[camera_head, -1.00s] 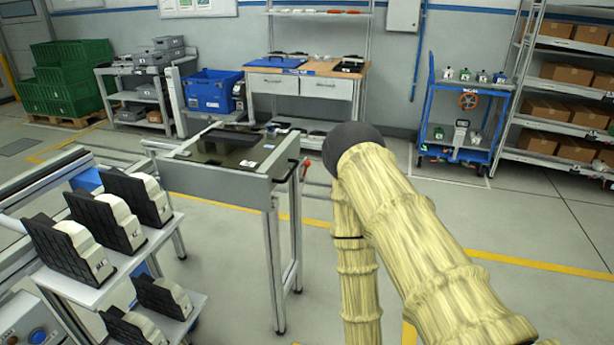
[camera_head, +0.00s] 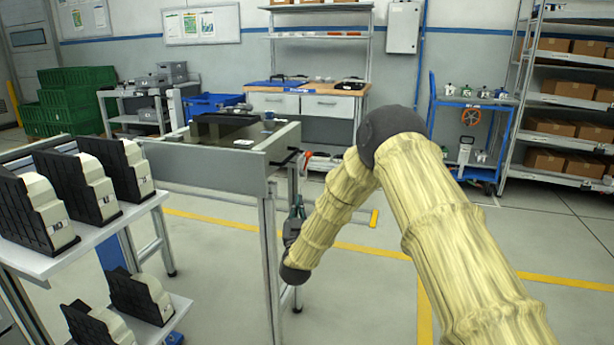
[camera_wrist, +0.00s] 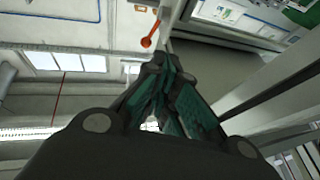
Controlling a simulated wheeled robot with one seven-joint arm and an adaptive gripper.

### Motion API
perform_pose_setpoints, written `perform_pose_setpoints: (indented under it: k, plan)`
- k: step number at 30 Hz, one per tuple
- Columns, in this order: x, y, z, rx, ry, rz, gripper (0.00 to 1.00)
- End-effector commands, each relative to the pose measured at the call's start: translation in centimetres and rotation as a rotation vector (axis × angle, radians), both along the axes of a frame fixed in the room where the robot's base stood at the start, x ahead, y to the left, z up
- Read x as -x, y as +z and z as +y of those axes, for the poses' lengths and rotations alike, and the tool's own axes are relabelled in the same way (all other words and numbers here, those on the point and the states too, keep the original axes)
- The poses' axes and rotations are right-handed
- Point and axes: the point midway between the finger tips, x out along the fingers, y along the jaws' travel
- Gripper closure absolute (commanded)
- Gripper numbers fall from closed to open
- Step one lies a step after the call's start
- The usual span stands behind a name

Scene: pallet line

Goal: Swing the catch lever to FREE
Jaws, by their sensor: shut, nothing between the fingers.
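A lever with an orange-red end (camera_wrist: 150,40) shows in the wrist view just beyond my fingertips. A small orange-red part at the right end of the pallet station (camera_head: 308,155) in the head view looks like the same lever. My gripper (camera_head: 298,204) hangs low beside the station's right-hand legs, fingers pointing up. In the wrist view my gripper (camera_wrist: 163,62) has its dark green fingers closed together and empty, seemingly a little short of the lever. I cannot read any FREE marking or tell the lever's exact position.
The station frame (camera_head: 220,176) stands left of my arm. A shelf with black-and-white parts (camera_head: 80,235) is at the near left. A workbench (camera_head: 315,98), a blue trolley (camera_head: 470,135) and box shelving (camera_head: 560,130) stand behind. The floor to the right is open.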

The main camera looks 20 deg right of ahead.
Motion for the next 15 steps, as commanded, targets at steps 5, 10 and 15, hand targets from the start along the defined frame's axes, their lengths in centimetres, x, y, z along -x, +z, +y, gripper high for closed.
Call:
perform_pose_setpoints:
  k: [5, 10, 15]
  plan:
    - [-1.4, 4.0, -1.2, 0.013, -0.072, -0.157, 1.00]
    - [-1.6, 5.7, -1.6, 0.018, -0.096, -0.205, 1.00]
    - [-1.6, 5.9, -1.6, 0.018, -0.098, -0.206, 1.00]
